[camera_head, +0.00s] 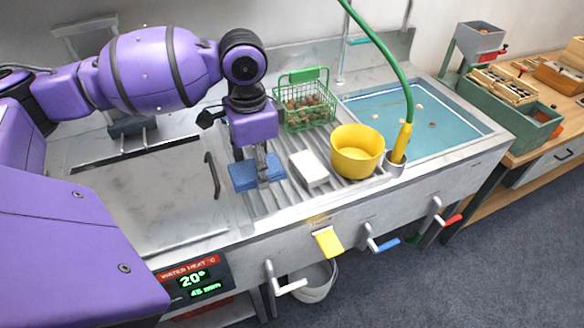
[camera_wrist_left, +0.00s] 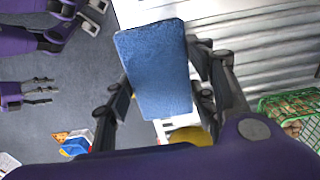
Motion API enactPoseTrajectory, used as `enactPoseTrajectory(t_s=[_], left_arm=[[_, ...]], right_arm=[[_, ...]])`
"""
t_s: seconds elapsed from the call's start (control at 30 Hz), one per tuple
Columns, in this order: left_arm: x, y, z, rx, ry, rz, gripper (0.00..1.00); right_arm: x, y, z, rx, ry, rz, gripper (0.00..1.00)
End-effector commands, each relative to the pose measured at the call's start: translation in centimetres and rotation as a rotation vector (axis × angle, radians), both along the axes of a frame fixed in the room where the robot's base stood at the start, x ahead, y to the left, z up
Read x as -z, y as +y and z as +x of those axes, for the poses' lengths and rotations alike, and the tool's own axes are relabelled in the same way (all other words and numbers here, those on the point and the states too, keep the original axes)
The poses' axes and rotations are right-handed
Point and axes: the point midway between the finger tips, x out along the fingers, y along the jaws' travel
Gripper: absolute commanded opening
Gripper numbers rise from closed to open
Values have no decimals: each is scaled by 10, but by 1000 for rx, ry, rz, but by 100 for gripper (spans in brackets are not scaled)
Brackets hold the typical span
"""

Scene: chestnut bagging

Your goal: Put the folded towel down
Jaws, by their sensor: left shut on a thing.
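The blue folded towel (camera_head: 243,174) is between the fingers of my left gripper (camera_head: 262,170), over the ribbed drainboard at the edge of the flat metal lid. In the left wrist view the towel (camera_wrist_left: 155,65) is a flat blue slab, with the gripper's fingers (camera_wrist_left: 160,100) on both sides of it. My left gripper is shut on it. I cannot tell whether the towel touches the drainboard. Purple arm parts with dark fingers show at the left of the wrist view; they look like my right gripper (camera_wrist_left: 45,90), and its opening is unclear.
On the drainboard (camera_head: 290,198) stand a white block (camera_head: 309,168), a yellow pot (camera_head: 357,151) and a green wire basket (camera_head: 305,102) of chestnuts. The water-filled sink (camera_head: 450,117) and a green hose (camera_head: 399,75) are at right. The metal lid (camera_head: 150,195) is bare.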

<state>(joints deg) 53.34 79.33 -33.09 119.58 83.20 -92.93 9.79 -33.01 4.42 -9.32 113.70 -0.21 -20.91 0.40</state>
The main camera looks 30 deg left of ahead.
Motion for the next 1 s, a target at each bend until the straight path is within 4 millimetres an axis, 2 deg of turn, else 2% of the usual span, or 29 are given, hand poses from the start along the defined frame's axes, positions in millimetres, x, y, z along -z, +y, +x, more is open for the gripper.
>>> enactPoseTrajectory(t_s=[0.03, 0.1, 0.3, 0.57, 0.7, 0.8, 1.0], left_arm=[[8, 6, 11, -5, 2, -1, 21], [22, 12, 21, -3, 6, -2, 21], [49, 25, 42, -2, 0, 0, 21], [63, 31, 52, -2, -1, -1, 21], [85, 32, 53, 0, 1, 0, 21], [95, 32, 54, 0, -2, -1, 21], [94, 32, 54, 0, -4, 0, 21]], right_arm=[[3, -1, -2, 0, 4, -1, 70], [6, -2, -4, 0, 8, -4, 70], [8, -4, -5, 0, 9, -9, 70], [8, -4, -2, -2, 5, -8, 70], [11, -3, -3, -3, 9, -8, 70], [12, -3, -3, -4, 10, -9, 70], [12, -3, -3, -3, 10, -9, 70]])
